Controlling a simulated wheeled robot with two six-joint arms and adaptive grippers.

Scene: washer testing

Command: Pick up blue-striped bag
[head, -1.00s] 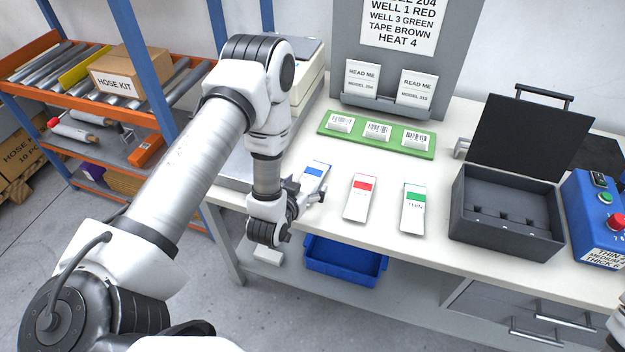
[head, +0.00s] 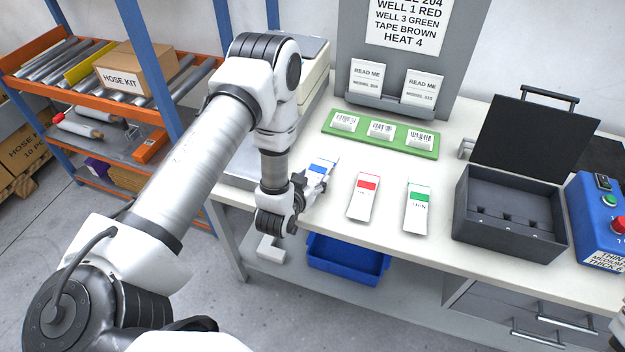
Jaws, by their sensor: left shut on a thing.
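The blue-striped bag (head: 321,166) is white with a blue band and lies at the left of a row of bags near the front edge of the white table (head: 385,238). My left gripper (head: 316,186) is shut on the blue-striped bag and partly covers its lower part. I cannot tell whether the bag is clear of the table. A red-striped bag (head: 363,198) and a green-striped bag (head: 418,208) lie flat to the right, apart from the gripper.
A green tray (head: 345,141) with several labelled white items lies behind the bags. An open black case (head: 507,240) and a blue control box (head: 600,215) stand at the right. A blue bin (head: 345,262) is on the lower shelf. A grey sign stand (head: 350,50) rises behind.

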